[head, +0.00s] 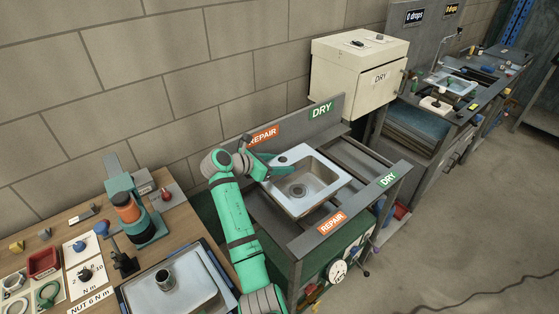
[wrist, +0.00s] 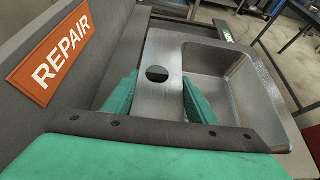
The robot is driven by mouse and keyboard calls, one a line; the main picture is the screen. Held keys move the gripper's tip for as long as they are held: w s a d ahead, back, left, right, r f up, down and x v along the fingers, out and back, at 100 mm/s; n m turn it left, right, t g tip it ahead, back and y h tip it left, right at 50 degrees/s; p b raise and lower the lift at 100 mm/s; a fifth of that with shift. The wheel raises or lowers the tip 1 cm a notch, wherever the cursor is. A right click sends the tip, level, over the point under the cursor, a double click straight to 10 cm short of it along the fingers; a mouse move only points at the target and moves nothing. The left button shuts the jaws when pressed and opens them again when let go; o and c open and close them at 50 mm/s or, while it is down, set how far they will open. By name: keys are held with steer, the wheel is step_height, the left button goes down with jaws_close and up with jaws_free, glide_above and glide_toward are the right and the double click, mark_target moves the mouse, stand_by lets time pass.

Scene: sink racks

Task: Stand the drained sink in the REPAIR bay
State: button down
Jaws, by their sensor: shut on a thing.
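A steel sink (head: 319,199) with a round drain lies roughly level, basin up, over the left part of the grey rack (head: 378,200), between its two orange REPAIR signs (head: 332,222). I cannot tell whether it rests on the rack or hangs just above. My gripper (head: 262,168) is shut on the sink's ledge. In the wrist view the ledge, with its round tap hole, lies between the green fingers (wrist: 160,92); one finger is outside the edge, the other inside the basin (wrist: 235,80). An orange REPAIR sign (wrist: 58,60) is at left there.
Green DRY signs (head: 387,180) mark the rack's right part, where slats show empty. A cream DRY cabinet (head: 352,78) stands behind. At left, a wooden bench (head: 185,218) holds tools and a tray with another steel basin (head: 190,290). Open floor lies to the right.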

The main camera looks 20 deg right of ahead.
steer(key=shift+r, duration=0.1)
steer(key=c, duration=0.8)
jaws_free()
steer(key=shift+o, duration=0.2)
steer(key=v, duration=1.2)
steer(key=shift+w+a, duration=0.1)
steer(key=shift+a, duration=0.05)
